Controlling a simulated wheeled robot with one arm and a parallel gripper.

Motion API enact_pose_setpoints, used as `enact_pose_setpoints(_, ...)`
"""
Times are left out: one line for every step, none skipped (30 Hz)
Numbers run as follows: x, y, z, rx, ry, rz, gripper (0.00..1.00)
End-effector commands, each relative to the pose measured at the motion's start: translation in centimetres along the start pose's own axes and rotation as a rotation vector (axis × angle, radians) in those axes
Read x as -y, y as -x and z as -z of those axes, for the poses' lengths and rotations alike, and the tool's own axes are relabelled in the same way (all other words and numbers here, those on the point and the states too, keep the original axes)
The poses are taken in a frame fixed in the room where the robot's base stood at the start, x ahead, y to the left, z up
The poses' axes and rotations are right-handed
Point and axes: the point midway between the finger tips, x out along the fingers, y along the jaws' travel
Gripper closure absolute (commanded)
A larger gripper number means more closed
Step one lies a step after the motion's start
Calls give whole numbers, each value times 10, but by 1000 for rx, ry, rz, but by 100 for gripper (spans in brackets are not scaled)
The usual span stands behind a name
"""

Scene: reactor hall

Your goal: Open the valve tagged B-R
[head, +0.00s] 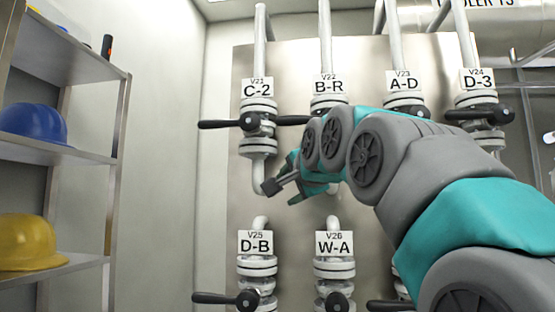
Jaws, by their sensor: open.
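The valve tagged B-R (329,101) is in the upper row of the steel panel, second from the left. Its white tag (329,85) and top flange show; my arm hides most of its body. A black lever (293,120) sticks out level to the left of it, towards the C-2 valve, and appears to be its handle. My gripper (281,193) is open and empty, below and left of the B-R valve, in front of the panel near the C-2 pipe. It looks apart from the lever.
The C-2 valve (258,146), A-D valve (405,103) and D-3 valve (478,101) flank it. Below are the D-B valve (257,265) and W-A valve (334,267). A shelf (88,152) with a blue helmet (36,122) and yellow helmet (28,243) stands left.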

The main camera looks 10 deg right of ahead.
Motion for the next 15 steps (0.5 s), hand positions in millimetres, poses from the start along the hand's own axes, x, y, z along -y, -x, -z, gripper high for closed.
enact_pose_setpoints(24,7,11,-26,-50,68,42)
enact_pose_setpoints(39,12,18,-40,-81,108,42)
enact_pose_setpoints(55,20,26,-55,-120,156,42)
enact_pose_setpoints(66,24,31,-63,-147,187,42)
enact_pose_setpoints(76,29,36,-71,-171,218,42)
enact_pose_setpoints(87,35,42,-79,-199,252,42)
enact_pose_setpoints(93,39,45,-83,-218,274,42)
enact_pose_setpoints(99,44,48,-87,-234,294,42)
enact_pose_setpoints(106,49,52,-91,-251,317,42)
enact_pose_setpoints(110,52,54,-93,-262,331,42)
enact_pose_setpoints(114,54,56,-95,-271,341,42)
enact_pose_setpoints(116,56,57,-96,-278,350,42)
enact_pose_setpoints(118,56,58,-97,-282,354,42)
enact_pose_setpoints(119,56,59,-97,-285,357,42)
enact_pose_setpoints(120,55,59,-97,-287,358,42)
